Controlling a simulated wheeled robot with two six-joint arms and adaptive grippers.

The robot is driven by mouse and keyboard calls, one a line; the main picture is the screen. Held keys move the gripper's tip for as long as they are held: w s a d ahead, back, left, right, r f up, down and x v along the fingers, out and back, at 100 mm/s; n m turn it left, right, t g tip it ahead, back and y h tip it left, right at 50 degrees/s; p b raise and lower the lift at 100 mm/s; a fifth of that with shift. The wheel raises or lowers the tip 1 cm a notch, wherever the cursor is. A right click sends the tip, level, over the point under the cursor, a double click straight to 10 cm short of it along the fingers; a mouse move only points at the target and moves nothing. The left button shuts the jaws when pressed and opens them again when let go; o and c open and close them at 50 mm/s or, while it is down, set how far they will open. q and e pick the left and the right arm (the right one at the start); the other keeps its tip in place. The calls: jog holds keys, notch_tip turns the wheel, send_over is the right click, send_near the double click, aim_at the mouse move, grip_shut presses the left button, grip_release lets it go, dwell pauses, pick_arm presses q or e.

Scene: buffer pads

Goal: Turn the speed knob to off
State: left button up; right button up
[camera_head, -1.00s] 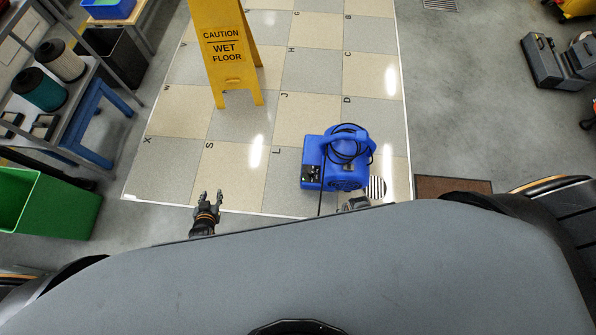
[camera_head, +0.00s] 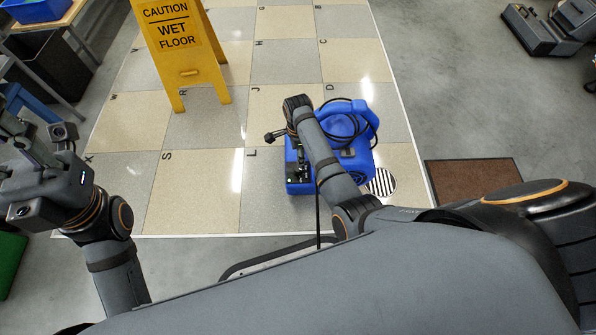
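A blue floor blower (camera_head: 368,112) with a black coiled cord stands on the tiled floor, right of centre. Its dark control panel (camera_head: 294,172) is on its left side, partly covered by my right arm; I cannot make out the speed knob. My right arm reaches across the blower's left part. A dark end part of that arm, perhaps the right gripper (camera_head: 276,136), sticks out beside the panel's upper end; its fingers are not clear. My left gripper (camera_head: 18,125) is raised at the far left, well away from the blower, its fingers partly cut by the picture edge.
A yellow wet-floor sign (camera_head: 180,45) stands behind and left of the blower. A brown mat (camera_head: 472,172) lies to the right, and a round striped floor drain (camera_head: 381,183) is beside the blower. The tiles left of the blower are clear.

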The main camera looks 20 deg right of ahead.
aim_at(298, 169)
notch_tip(298, 169, down, 10)
jog(key=b, duration=0.7)
jog(key=shift+f, duration=0.25)
grip_shut()
